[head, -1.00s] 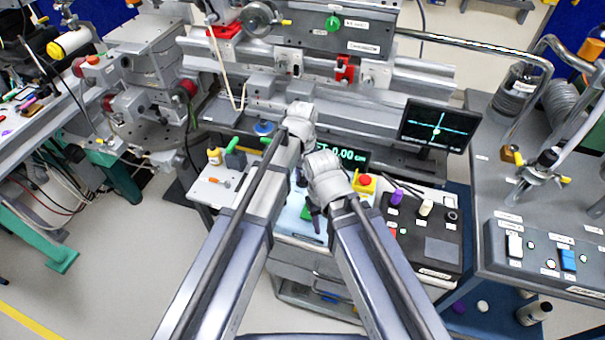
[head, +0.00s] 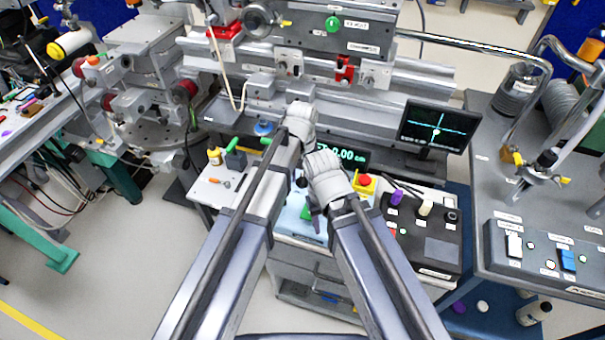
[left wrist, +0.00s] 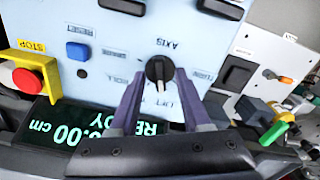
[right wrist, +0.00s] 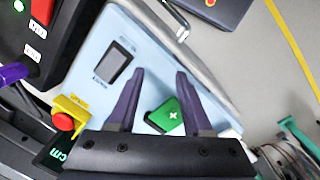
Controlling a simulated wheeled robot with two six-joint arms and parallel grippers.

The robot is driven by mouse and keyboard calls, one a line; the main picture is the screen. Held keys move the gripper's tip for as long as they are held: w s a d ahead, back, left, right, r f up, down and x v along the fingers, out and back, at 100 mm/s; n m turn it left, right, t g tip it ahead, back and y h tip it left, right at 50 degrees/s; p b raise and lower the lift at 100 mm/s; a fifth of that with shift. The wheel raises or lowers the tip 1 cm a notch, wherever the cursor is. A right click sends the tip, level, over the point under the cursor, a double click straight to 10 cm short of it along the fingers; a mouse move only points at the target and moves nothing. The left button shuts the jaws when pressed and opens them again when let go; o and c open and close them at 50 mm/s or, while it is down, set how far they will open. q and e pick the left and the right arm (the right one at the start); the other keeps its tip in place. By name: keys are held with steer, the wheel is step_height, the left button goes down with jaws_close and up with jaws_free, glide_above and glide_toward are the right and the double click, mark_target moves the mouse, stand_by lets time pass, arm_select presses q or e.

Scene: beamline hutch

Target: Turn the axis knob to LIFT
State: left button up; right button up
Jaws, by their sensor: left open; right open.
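The black axis knob (left wrist: 160,70) sits on a pale blue control panel (left wrist: 110,18), which appears upside down in the left wrist view. Its light pointer mark faces the bottom of that picture, toward a partly readable label that looks like LIFT. My left gripper (left wrist: 160,98) is open, with one purple finger on either side of the knob's lower part in the picture; contact cannot be told. My right gripper (right wrist: 155,75) is open over the panel, with a green button (right wrist: 164,116) showing between its fingers. In the head view my wrists hide the knob.
A red stop button in a yellow housing (left wrist: 30,78) and a blue button (left wrist: 78,51) are on the panel. A lit display (left wrist: 95,125) reads 0.00 cm and READY. A black control box (head: 428,235) stands to the right, a monitor (head: 437,127) behind.

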mark_target(302, 178)
arm_select(q)
step_height(302, 178, up, 8)
steer(key=p, duration=0.7)
steer(key=shift+f, duration=0.15)
steer(key=shift+f, duration=0.1)
